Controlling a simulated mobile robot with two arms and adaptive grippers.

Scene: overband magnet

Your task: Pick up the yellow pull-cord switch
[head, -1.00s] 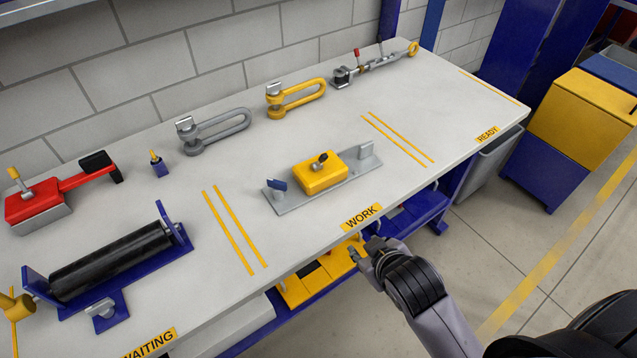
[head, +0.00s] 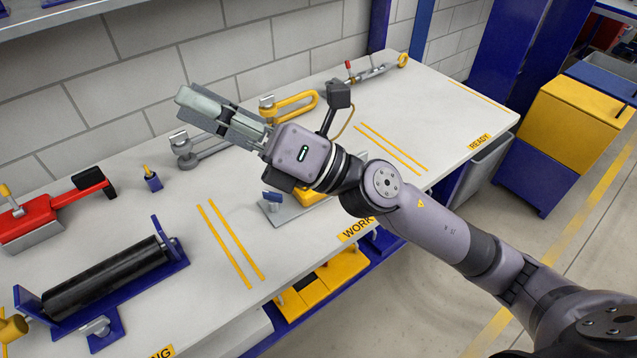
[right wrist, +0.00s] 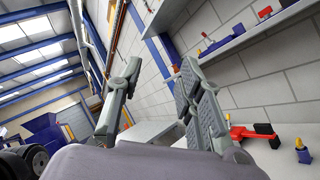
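The yellow pull-cord switch (head: 314,196) is mostly hidden behind my right arm. Only a strip of its yellow body and part of its grey base plate (head: 287,213) show, with a small blue end piece at the plate's left, in the WORK area of the bench. My right gripper (head: 190,103) is raised above the bench, up and to the left of the switch, pointing left. In the right wrist view, its two fingers (right wrist: 160,66) are spread apart with nothing between them. My left gripper is not in view.
The grey bench (head: 440,120) also holds a grey shackle (head: 186,152), a yellow shackle (head: 297,103), a turnbuckle-like part (head: 370,72), a red-handled tool (head: 40,215), a small blue part (head: 152,180) and a black roller on a blue frame (head: 105,275). A block wall stands behind.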

